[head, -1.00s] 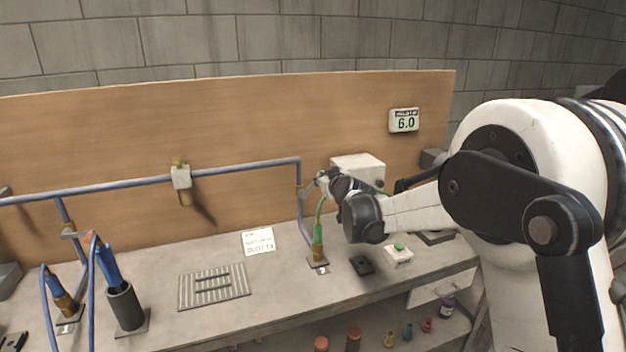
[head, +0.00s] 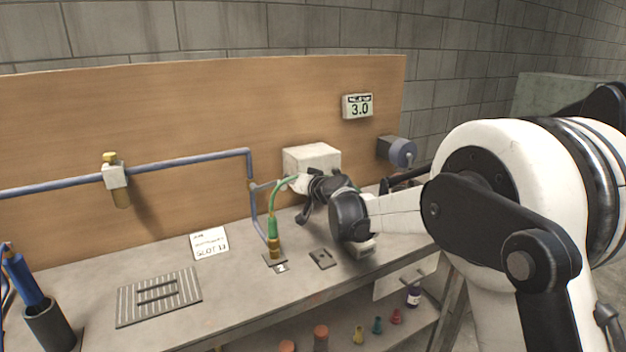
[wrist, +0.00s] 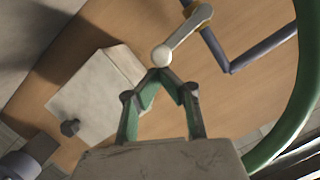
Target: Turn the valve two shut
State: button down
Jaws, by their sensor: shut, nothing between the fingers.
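A valve lever (wrist: 185,35) shows in the wrist view, with a brass pivot on the blue pipe (wrist: 215,50) and a pale round knob at its near end. My gripper (wrist: 161,74) is shut and empty. Its fingertips are right at the lever's knob and appear to touch it, though exact contact is unclear.
A green hose (head: 273,205) curves close beside my gripper. A white box (head: 311,159) stands behind it. A wall display (head: 359,106) reads 3.0. A slotted plate (head: 158,296) and a note card (head: 209,243) lie on the bench at left.

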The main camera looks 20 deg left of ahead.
jog(key=shift+f+b, duration=0.3)
jog(key=shift+f, duration=0.15)
dwell(0.4)
jog(key=s+d+r+h, duration=0.25)
jog(key=s+d, duration=0.35)
jog(key=d, duration=0.5)
jog(key=s+d+r+m+h+p, duration=0.1)
jog(key=s+d+r, duration=0.2)
jog(key=s+d, duration=0.55)
jog(key=s+d+r+h, duration=0.2)
jog(key=s+d+r, duration=0.1)
jog(key=d, duration=1)
jog(key=s+d+f+m+g+h, duration=0.1)
jog(key=s+d+f, duration=0.4)
jog(key=s+d, duration=0.7)
jog(key=s+d+f+m+g+h, duration=0.1)
jog(key=s+d+f+m+h, duration=0.2)
jog(key=s+d, duration=0.9)
notch_tip(320, 180, down, 2)
jog(key=h, duration=0.3)
jog(key=shift+s+d, duration=0.35)
jog(key=shift+d, duration=0.05)
jog(key=c, duration=2.4)
grip_release()
jog(key=shift+f+h, duration=0.1)
jog(key=shift+h, duration=0.15)
